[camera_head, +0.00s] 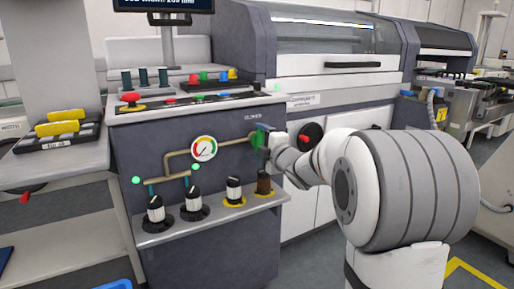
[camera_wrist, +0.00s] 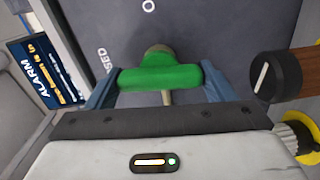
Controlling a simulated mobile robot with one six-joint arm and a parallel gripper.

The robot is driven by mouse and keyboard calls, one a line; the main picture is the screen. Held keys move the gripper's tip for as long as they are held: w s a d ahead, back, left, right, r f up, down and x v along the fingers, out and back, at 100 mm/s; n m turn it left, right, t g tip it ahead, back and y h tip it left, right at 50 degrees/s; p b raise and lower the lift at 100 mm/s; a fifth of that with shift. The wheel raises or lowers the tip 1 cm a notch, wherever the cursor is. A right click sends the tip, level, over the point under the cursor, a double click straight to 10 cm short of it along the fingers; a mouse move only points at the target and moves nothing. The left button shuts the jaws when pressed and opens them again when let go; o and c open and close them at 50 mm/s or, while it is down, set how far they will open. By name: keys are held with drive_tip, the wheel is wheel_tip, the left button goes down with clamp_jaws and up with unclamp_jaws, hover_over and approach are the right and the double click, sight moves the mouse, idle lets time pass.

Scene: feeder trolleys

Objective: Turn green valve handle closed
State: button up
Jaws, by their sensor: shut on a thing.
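The green valve handle (camera_wrist: 160,79) lies crosswise between the two blue fingers of my gripper (camera_wrist: 159,84) in the wrist view, with a finger at each end. My gripper is shut on it. A brass valve body (camera_wrist: 158,50) shows behind the handle. Part of the lettering "SED" is on the dark panel to its left, and an "O" is above it. In the head view, the green handle (camera_head: 259,141) is at the right end of the brass pipe (camera_head: 235,141), partly hidden by my gripper (camera_head: 263,133).
A pressure gauge (camera_head: 204,149) sits left of the valve. A red-centred black knob (camera_head: 310,136) is right of the valve. A screen reading "ALARM" (camera_wrist: 42,75) is at left.

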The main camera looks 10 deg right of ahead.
drive_tip(key=shift+a+f+n, duration=0.15)
drive_tip(key=shift+f+n, duration=0.05)
drive_tip(key=shift+n, duration=0.5)
drive_tip(key=o, duration=1)
drive_tip(key=shift+r, duration=0.1)
drive_tip(key=shift+s+r, duration=0.1)
drive_tip(key=shift+s+d, duration=0.2)
drive_tip(key=shift+s, duration=0.1)
drive_tip(key=p+v, duration=0.2)
drive_tip(key=v, duration=0.5)
